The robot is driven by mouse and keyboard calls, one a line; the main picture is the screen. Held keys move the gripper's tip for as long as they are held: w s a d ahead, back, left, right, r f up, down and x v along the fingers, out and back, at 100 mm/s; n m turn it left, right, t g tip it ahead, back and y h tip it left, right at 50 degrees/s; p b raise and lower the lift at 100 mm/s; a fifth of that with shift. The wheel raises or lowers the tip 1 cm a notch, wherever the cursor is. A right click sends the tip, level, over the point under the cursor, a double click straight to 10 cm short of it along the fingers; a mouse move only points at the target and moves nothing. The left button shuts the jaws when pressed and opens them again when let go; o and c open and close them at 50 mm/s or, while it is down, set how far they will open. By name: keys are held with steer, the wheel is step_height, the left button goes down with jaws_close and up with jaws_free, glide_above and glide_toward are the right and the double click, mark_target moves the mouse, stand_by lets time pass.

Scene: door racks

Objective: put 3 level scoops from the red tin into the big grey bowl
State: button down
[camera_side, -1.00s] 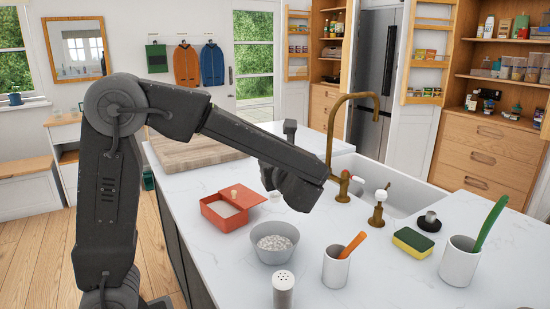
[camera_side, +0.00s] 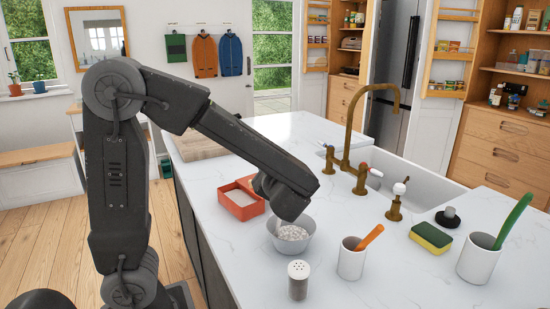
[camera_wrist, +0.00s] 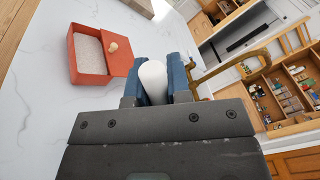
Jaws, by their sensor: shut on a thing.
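The red tin (camera_side: 243,211) stands open on the counter, with pale contents inside. In the wrist view the tin (camera_wrist: 72,58) is at upper left, its red lid (camera_wrist: 122,57) with a pale knob beside it. The big grey bowl (camera_side: 290,251) is nearer the side camera and holds grey-white grains (camera_side: 293,233). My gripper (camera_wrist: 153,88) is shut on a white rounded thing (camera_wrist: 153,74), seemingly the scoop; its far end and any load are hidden. In the side view my gripper (camera_side: 288,214) is low over the bowl's far side. The bowl is not visible in the wrist view.
A shaker (camera_side: 298,281), a white cup (camera_side: 351,262) with an orange utensil, a sponge (camera_side: 432,237) and a white pot (camera_side: 478,260) with a green utensil stand in front and right. The brass tap (camera_side: 349,140) and sink (camera_side: 430,185) lie behind. A wooden board (camera_side: 200,147) is at the back left.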

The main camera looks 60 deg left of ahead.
step_height(320, 180, down, 11)
steer(key=s+n, duration=0.1)
steer(key=n, duration=1.5)
steer(key=shift+s+a+r, duration=0.2)
steer(key=shift+s+a, duration=0.05)
steer(key=shift+s, duration=0.15)
step_height(320, 180, up, 4)
stand_by(0.6)
steer(key=shift+r, duration=0.15)
